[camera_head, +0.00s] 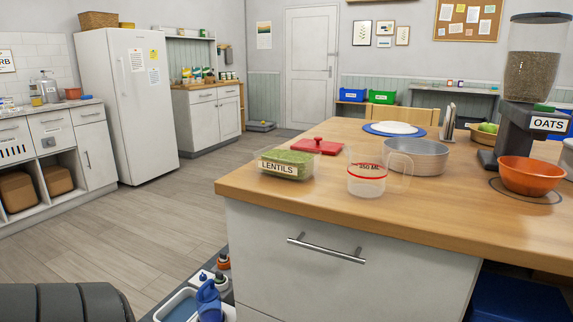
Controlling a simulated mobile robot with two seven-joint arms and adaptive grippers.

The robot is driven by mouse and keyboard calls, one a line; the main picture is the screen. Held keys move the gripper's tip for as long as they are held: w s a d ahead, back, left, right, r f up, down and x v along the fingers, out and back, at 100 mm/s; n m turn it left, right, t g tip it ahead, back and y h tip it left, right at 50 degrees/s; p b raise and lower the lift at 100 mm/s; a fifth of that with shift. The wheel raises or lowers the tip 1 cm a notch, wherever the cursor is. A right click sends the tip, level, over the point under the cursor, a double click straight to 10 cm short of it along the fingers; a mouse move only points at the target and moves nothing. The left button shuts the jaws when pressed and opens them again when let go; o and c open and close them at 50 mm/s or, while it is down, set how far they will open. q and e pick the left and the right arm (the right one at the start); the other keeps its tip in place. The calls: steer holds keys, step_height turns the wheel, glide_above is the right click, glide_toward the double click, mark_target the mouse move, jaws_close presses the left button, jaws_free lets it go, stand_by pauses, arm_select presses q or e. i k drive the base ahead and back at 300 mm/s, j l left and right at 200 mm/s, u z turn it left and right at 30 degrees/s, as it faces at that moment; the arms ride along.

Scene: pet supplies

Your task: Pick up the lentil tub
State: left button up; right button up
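The lentil tub (284,164) is a clear box of green lentils with a white "LENTILS" label on its front. It stands near the left front corner of the wooden-topped island (420,218). Its red lid (318,147), or what looks like one, lies flat on the top just behind it. No gripper is touching the tub. Neither of my grippers shows in the head view.
A clear measuring jug (366,176) with a red line stands just right of the tub. Behind it are a grey metal pan (417,157) and a white plate on a blue mat (375,131). An orange bowl (532,176) sits under the oats dispenser (528,90).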

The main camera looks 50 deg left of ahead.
mark_target(295, 164)
steer(key=k+j+z, duration=0.1)
steer(key=j, duration=0.25)
steer(key=k+j+z, duration=0.1)
steer(key=j, duration=0.25)
steer(key=k+j+z, duration=0.1)
steer(key=k+j, duration=0.2)
steer(key=j, duration=0.2)
steer(key=k+j, duration=0.2)
steer(key=j, duration=0.2)
steer(key=k+j+z, duration=0.1)
steer(key=j, duration=0.35)
steer(key=k, duration=0.1)
